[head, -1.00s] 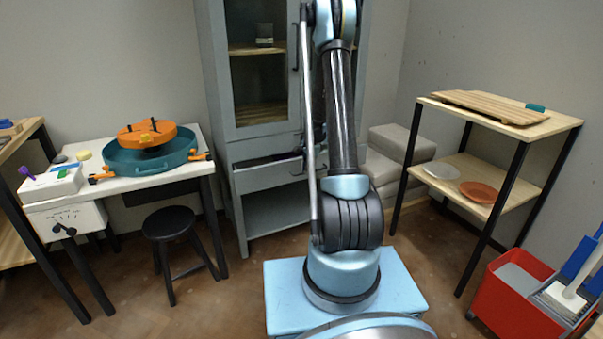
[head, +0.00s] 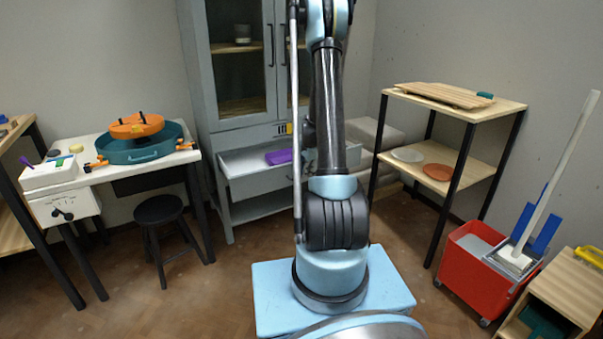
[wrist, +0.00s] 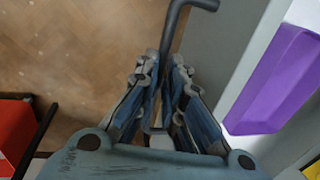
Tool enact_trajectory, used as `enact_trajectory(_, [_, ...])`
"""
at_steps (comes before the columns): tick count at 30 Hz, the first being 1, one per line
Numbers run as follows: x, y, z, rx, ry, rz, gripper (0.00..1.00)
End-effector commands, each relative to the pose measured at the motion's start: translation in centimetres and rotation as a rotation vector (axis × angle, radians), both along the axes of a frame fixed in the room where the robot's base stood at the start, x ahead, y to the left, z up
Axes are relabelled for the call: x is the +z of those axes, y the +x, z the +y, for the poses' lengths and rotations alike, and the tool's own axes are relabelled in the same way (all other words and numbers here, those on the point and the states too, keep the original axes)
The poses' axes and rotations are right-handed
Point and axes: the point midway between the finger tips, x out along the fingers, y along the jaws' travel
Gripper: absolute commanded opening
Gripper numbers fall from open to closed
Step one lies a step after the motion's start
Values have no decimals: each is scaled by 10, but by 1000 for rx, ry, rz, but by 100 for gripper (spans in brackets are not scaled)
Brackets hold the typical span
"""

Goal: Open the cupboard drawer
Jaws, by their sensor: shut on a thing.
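The grey-blue cupboard (head: 197,85) stands behind my arm in the head view. Its drawer (head: 262,184) is pulled out, and its interior shows. A purple block-like thing (head: 279,157) lies inside; it also shows large at the right of the wrist view (wrist: 275,85). In the wrist view the dark bar handle (wrist: 176,28) runs along the drawer front (wrist: 222,45). My gripper (wrist: 164,68) is shut on this handle, with the fingers around its near part. In the head view my arm hides the gripper and part of the drawer.
A black stool (head: 160,212) and a white table (head: 95,165) with a pottery wheel stand at left. A wooden shelf unit (head: 455,105) and a red mop bucket (head: 478,275) stand at right. Bare floor lies between the stool and my base.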

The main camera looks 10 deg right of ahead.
Motion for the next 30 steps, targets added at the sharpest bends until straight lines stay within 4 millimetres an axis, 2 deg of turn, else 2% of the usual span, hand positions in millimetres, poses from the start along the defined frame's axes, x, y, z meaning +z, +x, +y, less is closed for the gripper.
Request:
enact_trajectory(1, [-1,0,-6,-6,-9,-2,0])
enact_trajectory(17, [-1,-4,1,7,-6,-1,0])
enact_trajectory(18, [-1,-4,2,7,-6,-1,11])
enact_trajectory(21, [-1,-4,3,8,-6,-1,30])
enact_trajectory(30, [0,-4,4,9,-4,-1,30])
